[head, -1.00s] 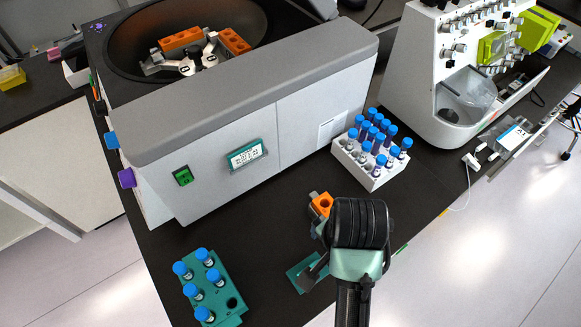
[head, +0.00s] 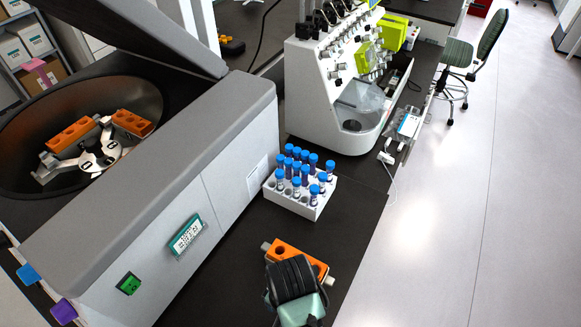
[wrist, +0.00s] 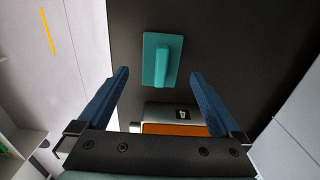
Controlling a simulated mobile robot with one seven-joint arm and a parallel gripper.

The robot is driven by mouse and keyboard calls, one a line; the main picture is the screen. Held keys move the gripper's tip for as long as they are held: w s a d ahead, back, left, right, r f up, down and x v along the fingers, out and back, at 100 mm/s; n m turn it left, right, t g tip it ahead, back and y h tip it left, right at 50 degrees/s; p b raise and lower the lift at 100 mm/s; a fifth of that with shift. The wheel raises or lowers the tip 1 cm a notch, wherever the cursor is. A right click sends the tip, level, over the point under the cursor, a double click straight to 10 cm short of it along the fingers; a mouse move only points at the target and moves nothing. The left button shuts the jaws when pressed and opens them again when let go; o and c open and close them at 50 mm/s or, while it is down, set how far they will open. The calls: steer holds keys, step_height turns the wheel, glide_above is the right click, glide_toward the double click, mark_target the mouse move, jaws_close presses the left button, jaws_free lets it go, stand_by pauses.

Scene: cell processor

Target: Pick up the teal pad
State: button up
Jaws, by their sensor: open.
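The teal pad (wrist: 162,60) lies on the dark bench top in the wrist view, with a raised teal ridge along its middle. My gripper (wrist: 160,74) is open and empty, its two blue fingers spread to either side of and below the pad in the picture. The pad appears beyond the fingertips, apart from them. In the head view the pad does not show; my arm's dark and pale green wrist (head: 294,284) is at the bottom.
An orange block with holes (head: 298,258) sits beside my wrist; it also shows between the fingers in the wrist view (wrist: 175,129). A white rack (head: 309,211) of blue-capped tubes stands behind it. A large grey centrifuge (head: 205,170) fills the left.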

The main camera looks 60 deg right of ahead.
step_height(320, 180, down, 5)
steer(key=shift+a+p, duration=0.1)
steer(key=shift+p, duration=0.45)
steer(key=c, duration=1.3)
step_height(320, 180, up, 10)
steer(key=shift+r+b, duration=0.1)
steer(key=shift+b, duration=0.45)
